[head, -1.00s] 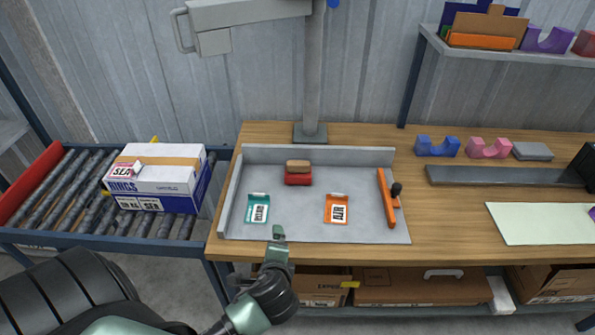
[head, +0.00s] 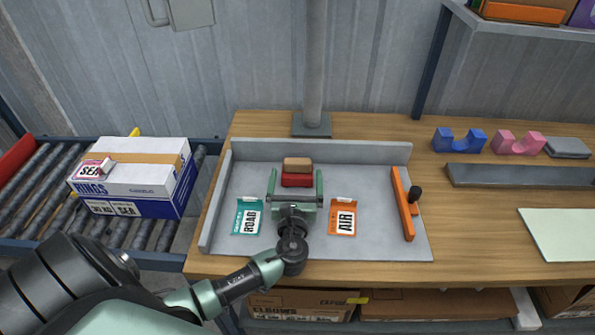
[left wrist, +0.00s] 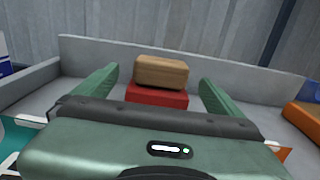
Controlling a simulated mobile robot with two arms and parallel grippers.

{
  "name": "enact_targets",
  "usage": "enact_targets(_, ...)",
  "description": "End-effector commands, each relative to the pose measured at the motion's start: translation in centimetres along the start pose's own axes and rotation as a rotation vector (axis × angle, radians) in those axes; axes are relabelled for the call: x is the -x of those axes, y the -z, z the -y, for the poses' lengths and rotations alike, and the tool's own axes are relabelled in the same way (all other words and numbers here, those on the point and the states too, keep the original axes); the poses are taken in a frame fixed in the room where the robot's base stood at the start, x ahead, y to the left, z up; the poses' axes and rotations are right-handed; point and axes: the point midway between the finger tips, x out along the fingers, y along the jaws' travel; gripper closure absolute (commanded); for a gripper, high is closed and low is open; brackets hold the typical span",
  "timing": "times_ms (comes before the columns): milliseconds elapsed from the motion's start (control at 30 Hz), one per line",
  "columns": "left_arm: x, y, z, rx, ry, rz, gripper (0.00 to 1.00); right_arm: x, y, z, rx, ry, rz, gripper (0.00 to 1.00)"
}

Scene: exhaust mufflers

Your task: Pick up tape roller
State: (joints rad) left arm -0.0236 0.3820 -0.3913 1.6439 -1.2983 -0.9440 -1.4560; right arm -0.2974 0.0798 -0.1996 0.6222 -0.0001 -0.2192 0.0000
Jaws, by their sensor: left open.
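The tape roller (head: 297,172) appears as a red block with a tan-brown upper part, standing near the back wall of the grey tray (head: 370,246). It also shows in the left wrist view (left wrist: 157,95), straight ahead between the fingers. My left gripper (head: 295,178) is open, with its green fingers pointing toward the back of the tray, one on each side of the red block. In the left wrist view the fingers (left wrist: 155,88) stand apart from the block, with a gap on both sides. My right gripper is not in view.
In the tray, a teal ROAD label holder (head: 249,216) lies left of my gripper and an orange AIR one (head: 343,217) right. An orange bar with a black knob (head: 403,203) lies at the tray's right. A boxed carton (head: 138,172) sits on rollers at left.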

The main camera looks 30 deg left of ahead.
Motion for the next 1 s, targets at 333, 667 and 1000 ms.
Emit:
enact_targets(333, -4.6, -0.1, 0.1, 0.002, -0.001, -0.001, 0.02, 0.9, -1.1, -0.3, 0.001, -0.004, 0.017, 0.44)
enact_targets(667, -4.9, 0.0, 0.1, 0.004, -0.001, -0.002, 0.19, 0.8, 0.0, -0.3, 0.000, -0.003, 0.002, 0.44)
enact_targets(1000, -4.9, 0.0, 0.1, 0.004, -0.001, -0.001, 0.79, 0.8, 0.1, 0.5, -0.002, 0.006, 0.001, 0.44)
